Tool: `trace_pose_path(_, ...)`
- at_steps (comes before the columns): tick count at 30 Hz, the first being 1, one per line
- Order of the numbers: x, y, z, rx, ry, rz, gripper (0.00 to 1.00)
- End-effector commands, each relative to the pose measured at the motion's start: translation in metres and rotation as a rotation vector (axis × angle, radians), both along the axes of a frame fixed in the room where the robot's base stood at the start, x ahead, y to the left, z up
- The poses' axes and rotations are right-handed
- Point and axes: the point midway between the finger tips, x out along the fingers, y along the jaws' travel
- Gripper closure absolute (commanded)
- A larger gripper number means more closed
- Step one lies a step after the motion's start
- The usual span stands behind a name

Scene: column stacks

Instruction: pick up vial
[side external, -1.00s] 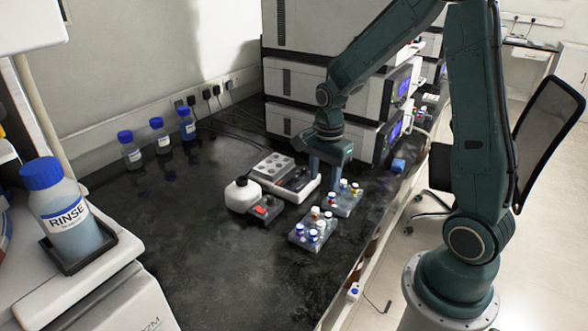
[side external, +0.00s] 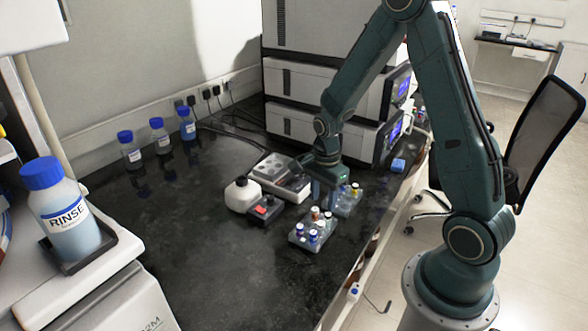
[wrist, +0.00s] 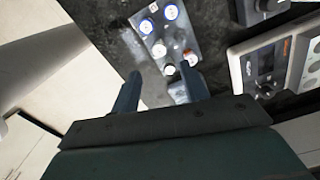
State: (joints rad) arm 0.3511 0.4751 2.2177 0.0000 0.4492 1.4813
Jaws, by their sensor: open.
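Several small vials with blue, white and red-brown caps stand in two clear-grey racks on the black bench. The front rack (side external: 301,241) is in plain view in the side view, with a blue-capped vial (side external: 313,236) in it. The back rack (side external: 349,205) is partly hidden by my gripper (side external: 325,204). My gripper points down with its fingers apart, over the space by the two racks.
Stacked instruments (side external: 330,92) rise behind. Bench is clear at front left.

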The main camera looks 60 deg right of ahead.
Motion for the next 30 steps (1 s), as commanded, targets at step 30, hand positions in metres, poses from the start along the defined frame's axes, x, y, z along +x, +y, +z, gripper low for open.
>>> trace_pose_path(30, 0.000, 0.003, -0.062, 0.001, 0.003, 0.001, 0.55)
